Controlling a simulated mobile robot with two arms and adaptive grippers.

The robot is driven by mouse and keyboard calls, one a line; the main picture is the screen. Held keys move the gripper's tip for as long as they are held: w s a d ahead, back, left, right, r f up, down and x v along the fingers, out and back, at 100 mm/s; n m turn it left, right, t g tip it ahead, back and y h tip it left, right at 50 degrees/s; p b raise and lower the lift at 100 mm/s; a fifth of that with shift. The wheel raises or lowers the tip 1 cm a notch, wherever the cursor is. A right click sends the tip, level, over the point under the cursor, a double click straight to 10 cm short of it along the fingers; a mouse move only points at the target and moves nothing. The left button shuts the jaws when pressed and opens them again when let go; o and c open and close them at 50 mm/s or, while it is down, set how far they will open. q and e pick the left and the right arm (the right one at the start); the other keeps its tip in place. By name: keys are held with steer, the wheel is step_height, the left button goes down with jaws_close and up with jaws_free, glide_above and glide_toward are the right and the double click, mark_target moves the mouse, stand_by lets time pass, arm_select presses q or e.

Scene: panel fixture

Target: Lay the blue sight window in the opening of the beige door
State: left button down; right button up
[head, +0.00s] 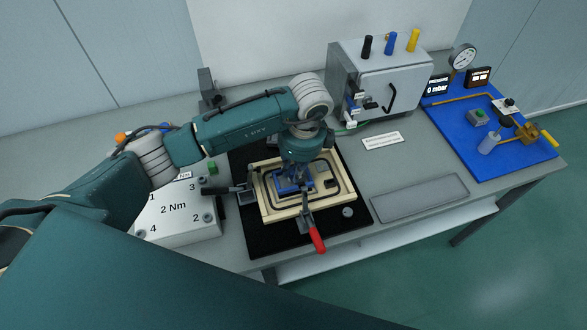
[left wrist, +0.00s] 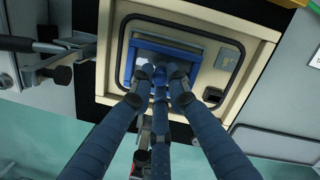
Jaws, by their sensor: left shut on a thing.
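The beige door (head: 268,213) lies flat on a black mat, with a dark rounded seal line on its face. It fills the upper middle of the left wrist view (left wrist: 262,32). My left gripper (head: 293,183) points down over the door. Its blue-grey fingers (left wrist: 160,76) are shut on the blue sight window (left wrist: 128,66). The window's blue edge also shows under the gripper in the head view (head: 281,187). The window is over or in the door's opening; the fingers hide part of it, and I cannot tell whether it lies flush. My right gripper is not in view.
A black-handled clamp (head: 230,189) stands at the door's left, a red-handled clamp (head: 316,237) at its front edge. A white box (head: 180,213) marked 2 Nm is left of the mat. A grey cabinet (head: 400,85) stands behind. A flat grey plate (head: 420,197) lies right.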

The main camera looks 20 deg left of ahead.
arm_select(q)
steer(key=shift+f+b, duration=0.85)
steer(key=shift+f, duration=0.3)
steer(key=c, duration=1.6)
jaws_free()
steer(key=shift+r, duration=0.1)
steer(key=r, duration=0.4)
steer(key=d+r, duration=0.1)
steer(key=r, duration=0.7)
steer(key=shift+s+d, duration=0.25)
steer(key=shift+f, duration=0.1)
